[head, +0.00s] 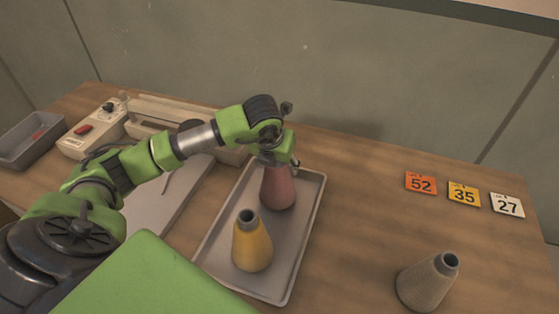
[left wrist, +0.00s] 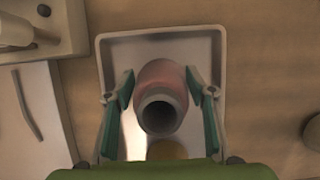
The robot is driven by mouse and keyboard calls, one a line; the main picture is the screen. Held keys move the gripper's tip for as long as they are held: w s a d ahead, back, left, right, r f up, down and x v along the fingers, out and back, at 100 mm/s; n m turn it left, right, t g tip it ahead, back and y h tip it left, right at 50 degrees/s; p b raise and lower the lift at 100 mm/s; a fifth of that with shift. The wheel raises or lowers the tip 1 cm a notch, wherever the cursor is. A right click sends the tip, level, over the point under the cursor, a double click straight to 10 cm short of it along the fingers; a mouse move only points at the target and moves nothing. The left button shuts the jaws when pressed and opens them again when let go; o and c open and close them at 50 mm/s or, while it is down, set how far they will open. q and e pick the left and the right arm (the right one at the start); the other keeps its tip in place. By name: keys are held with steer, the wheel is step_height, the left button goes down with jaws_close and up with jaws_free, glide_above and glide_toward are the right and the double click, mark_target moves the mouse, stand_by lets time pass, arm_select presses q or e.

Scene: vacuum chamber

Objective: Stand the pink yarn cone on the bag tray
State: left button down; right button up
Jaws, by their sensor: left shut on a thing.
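The pink yarn cone (head: 278,188) is upright at the back part of the grey bag tray (head: 308,228), below my left gripper (head: 277,160). In the left wrist view the pink cone (left wrist: 162,88) is seen from above, with its dark open top between the two fingers of my left gripper (left wrist: 161,92), which is shut on it. The cone's base is over the tray floor; I cannot tell for sure whether it touches. A yellow yarn cone (head: 252,245) stands upright on the front part of the tray. My right gripper is not in view.
A beige-grey cone (head: 426,284) stands on the wooden table at the front right. A sealer machine (head: 93,133) and a grey bin (head: 32,138) are at the left.

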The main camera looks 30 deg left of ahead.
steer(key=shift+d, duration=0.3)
arm_select(q)
steer(key=shift+f, duration=0.1)
steer(key=c, duration=1)
jaws_free()
steer(key=shift+o, duration=0.2)
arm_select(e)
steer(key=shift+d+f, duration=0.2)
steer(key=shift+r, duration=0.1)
arm_select(q)
steer(key=shift+r, duration=0.25)
steer(key=b+v, duration=0.2)
steer(key=v, duration=1)
steer(key=shift+f, duration=0.1)
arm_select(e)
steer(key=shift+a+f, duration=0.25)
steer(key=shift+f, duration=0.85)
